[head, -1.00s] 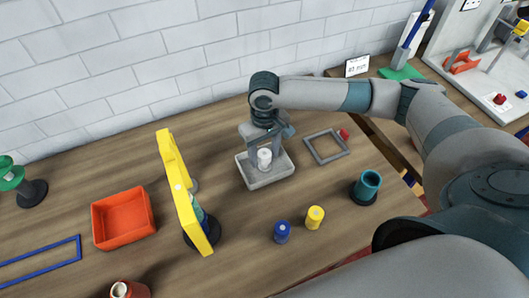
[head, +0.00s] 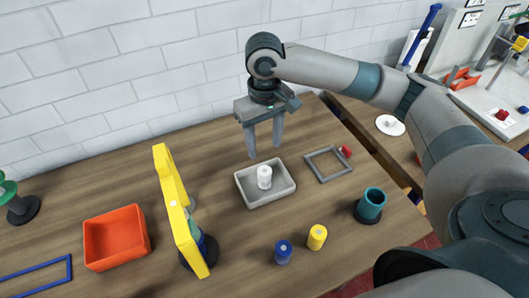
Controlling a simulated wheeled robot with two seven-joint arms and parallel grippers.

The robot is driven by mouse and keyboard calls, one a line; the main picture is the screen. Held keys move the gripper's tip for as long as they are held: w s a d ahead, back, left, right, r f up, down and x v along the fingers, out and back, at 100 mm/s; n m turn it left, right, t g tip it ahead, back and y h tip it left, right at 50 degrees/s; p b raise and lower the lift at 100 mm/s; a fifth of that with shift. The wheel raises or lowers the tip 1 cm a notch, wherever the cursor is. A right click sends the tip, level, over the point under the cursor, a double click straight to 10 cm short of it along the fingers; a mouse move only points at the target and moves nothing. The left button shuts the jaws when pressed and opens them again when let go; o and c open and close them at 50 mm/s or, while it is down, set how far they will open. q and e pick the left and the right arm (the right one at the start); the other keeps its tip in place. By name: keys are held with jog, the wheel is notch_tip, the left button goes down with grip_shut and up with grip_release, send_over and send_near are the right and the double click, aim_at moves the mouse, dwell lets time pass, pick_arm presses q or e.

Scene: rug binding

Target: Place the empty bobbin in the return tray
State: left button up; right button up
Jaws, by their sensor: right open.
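The empty bobbin (head: 264,177) is a small white cylinder. It stands upright inside the grey return tray (head: 285,190), near the tray's middle. My right gripper (head: 264,150) is open and empty. Its fingers point down above and behind the tray, apart from the bobbin. My left gripper is out of view.
A yellow frame (head: 178,215) and a red-orange bin (head: 116,238) stand left of the tray. Blue (head: 283,252) and yellow (head: 317,237) spools stand in front. A teal cup (head: 371,204) and a grey square frame (head: 328,164) are to the right.

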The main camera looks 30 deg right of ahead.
jog(key=shift+r, duration=0.25)
jog(key=shift+r, duration=0.1)
dwell(0.3)
